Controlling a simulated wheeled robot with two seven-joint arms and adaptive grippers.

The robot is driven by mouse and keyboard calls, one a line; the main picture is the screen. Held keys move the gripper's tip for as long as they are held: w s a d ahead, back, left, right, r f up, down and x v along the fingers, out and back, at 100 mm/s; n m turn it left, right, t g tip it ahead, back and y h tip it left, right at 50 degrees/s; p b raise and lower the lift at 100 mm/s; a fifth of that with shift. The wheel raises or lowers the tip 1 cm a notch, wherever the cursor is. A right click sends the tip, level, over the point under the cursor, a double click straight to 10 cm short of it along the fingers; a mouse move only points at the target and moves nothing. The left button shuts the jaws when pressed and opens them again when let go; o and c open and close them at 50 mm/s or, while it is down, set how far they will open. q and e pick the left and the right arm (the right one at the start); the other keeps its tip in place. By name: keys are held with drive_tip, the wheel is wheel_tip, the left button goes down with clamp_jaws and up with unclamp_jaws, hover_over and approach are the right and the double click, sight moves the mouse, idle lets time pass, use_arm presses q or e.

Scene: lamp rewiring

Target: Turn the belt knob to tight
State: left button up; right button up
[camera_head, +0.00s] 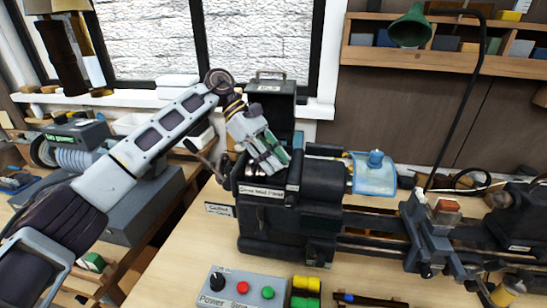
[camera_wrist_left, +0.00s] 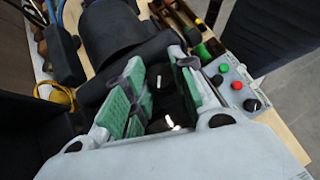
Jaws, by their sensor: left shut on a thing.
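The black lathe headstock (camera_head: 325,183) stands on the bench in the middle of the head view, with a raised black cover (camera_head: 272,98) behind its left end. My left gripper (camera_head: 272,158) points down into the top of this left end, in front of the cover. In the left wrist view its green-padded fingers (camera_wrist_left: 158,88) are closed around a dark part with small white marks, which I take to be the belt knob (camera_wrist_left: 168,103). The fingers hide most of it, so its setting cannot be read. My right gripper is in neither view.
A grey control box (camera_head: 238,290) with a black knob and red and green buttons stands at the front. The lathe bed and carriage (camera_head: 430,232) extend right. A green lamp (camera_head: 410,28) hangs at the upper right.

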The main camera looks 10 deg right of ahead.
use_arm(q)
drive_tip(key=shift+m, duration=0.3)
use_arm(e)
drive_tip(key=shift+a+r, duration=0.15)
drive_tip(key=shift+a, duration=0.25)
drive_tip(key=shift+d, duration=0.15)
use_arm(q)
drive_tip(key=o, duration=0.7)
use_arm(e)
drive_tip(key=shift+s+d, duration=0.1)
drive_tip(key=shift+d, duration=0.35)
use_arm(q)
drive_tip(key=shift+o, duration=0.2)
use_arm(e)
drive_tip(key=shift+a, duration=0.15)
use_arm(q)
drive_tip(key=shift+f+n, duration=0.1)
drive_tip(key=shift+n, duration=0.4)
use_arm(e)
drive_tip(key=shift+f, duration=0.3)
